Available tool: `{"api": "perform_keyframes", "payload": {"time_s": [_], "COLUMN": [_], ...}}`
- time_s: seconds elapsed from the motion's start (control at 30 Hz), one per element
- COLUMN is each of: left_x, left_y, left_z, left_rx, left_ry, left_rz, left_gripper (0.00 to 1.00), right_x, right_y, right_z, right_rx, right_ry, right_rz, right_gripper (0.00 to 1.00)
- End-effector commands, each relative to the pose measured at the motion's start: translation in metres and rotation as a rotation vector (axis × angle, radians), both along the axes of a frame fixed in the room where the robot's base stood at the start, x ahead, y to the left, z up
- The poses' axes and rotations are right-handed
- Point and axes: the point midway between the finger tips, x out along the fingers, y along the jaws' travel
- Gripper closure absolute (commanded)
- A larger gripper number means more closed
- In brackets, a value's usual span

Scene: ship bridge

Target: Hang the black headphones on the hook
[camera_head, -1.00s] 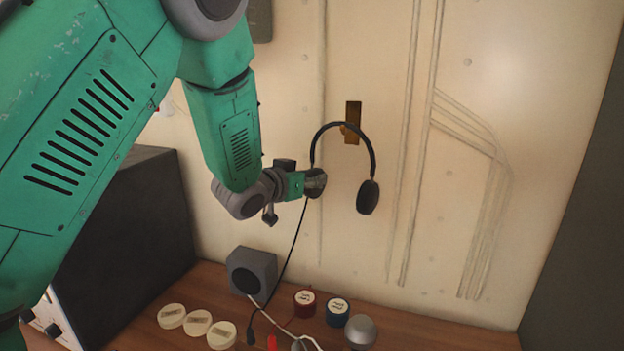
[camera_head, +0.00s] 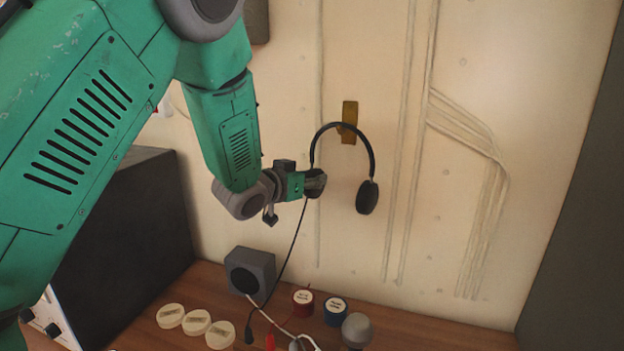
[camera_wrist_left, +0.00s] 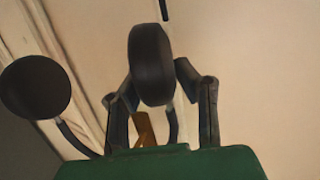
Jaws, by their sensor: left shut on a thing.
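The black headphones (camera_head: 372,150) are held up in front of the wall, band arched upward, with a cable hanging from the left ear cup. My left gripper (camera_head: 314,183) is shut on that left ear cup; the cup also shows between the fingers in the left wrist view (camera_wrist_left: 151,62). The other ear cup (camera_head: 367,197) hangs free. The brass hook (camera_head: 349,122) is on the wall, behind the top of the band; part of it shows in the left wrist view (camera_wrist_left: 144,130). I cannot tell whether the band touches the hook. My right gripper is not in view.
Below is a wooden desk (camera_head: 440,333) with a grey speaker box (camera_head: 250,272), several cream discs (camera_head: 196,321), a red-sided roll (camera_head: 303,302), a blue-sided roll (camera_head: 336,311) and a grey knob (camera_head: 357,330). A large black box (camera_head: 125,245) stands at left. The wall right of the headphones has raised conduits (camera_head: 470,150).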

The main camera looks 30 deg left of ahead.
Motion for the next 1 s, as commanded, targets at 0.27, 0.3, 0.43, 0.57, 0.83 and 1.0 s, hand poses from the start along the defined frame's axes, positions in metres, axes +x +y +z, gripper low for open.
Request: {"api": "perform_keyframes", "payload": {"time_s": [0.27, 0.3, 0.43, 0.57, 0.83, 1.0], "left_x": [-0.0002, -0.0002, -0.0003, -0.0002, -0.0003, -0.0002], "left_y": [0.0008, 0.0008, 0.0009, 0.0009, 0.0008, 0.0005], "left_z": [-0.0007, -0.0007, -0.0006, -0.0006, -0.0011, -0.0008], "left_rx": [0.0, 0.0, 0.0, 0.0, 0.0, 0.0], "left_ry": [0.001, 0.0, 0.0, 0.0, 0.002, 0.001], "left_rz": [-0.002, -0.002, -0.001, -0.001, -0.001, -0.001], "left_gripper": [1.0, 0.63, 0.49, 0.49, 0.49, 0.49], "right_x": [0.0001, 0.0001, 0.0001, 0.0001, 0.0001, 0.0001], "right_y": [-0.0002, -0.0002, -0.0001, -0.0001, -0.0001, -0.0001], "right_z": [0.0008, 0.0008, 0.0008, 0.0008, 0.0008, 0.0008], "right_rx": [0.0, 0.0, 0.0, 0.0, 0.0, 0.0], "right_ry": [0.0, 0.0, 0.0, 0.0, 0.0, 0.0], "right_rz": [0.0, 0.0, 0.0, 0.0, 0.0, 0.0], "right_gripper": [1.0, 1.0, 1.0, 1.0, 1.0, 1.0]}}
